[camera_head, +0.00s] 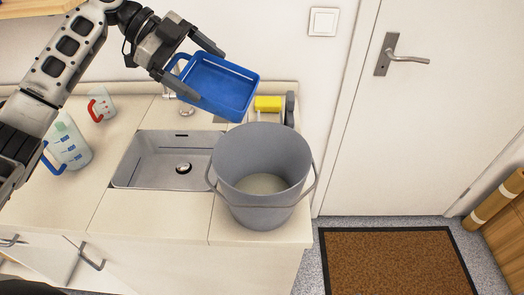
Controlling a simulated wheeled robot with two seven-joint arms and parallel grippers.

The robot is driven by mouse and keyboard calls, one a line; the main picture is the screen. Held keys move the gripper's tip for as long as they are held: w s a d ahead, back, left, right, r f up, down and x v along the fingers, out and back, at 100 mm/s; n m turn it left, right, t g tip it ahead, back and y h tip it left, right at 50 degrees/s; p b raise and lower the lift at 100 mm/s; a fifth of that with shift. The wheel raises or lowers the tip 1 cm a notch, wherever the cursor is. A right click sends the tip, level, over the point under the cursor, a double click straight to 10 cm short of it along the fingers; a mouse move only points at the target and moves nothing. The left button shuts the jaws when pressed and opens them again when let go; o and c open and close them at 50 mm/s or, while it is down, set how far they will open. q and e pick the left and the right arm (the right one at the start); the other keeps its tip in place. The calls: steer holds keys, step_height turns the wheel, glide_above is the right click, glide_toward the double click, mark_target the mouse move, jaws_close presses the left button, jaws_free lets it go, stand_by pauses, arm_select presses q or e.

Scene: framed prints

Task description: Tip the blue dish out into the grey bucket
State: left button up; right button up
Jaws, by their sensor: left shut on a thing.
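The blue dish (217,85) is a rectangular tray with a loop handle at its left end. My left gripper (198,68) is shut on it at the handle side and holds it in the air above the back of the counter. The dish is tilted, with its open side facing me, and its inside looks empty. The grey bucket (235,160) stands upright on the counter, just below and to the right of the dish. Something pale covers the bucket's bottom. Its wire handle hangs down at the front. My right gripper is not in view.
A sink (150,165) is left of the bucket. A measuring jug with a blue handle (68,145) and one with a red handle (101,105) stand further left. A yellow sponge (268,103) lies behind the bucket. A door and brown mat (398,262) are at right.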

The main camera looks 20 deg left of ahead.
mark_target(187, 55)
arm_select(q)
steer(key=shift+w+a+r+n+g+h, duration=0.15)
steer(key=shift+w+a+g+h, duration=0.05)
steer(key=shift+w+a+h, duration=0.25)
steer(key=shift+w+a+r+n+g+h, duration=0.1)
steer(key=shift+w+a+n+g+h, duration=0.1)
steer(key=shift+w+a+h, duration=0.25)
steer(key=shift+w+a+r+n+g+h, duration=0.2)
steer(key=shift+w+a+r+n+h, duration=0.1)
steer(key=shift+a+h, duration=0.25)
steer(key=shift+w+a+r+n+g+h, duration=0.15)
steer(key=shift+w+a+r+g+h, duration=0.1)
steer(key=shift+a+h, duration=0.3)
stand_by(0.9)
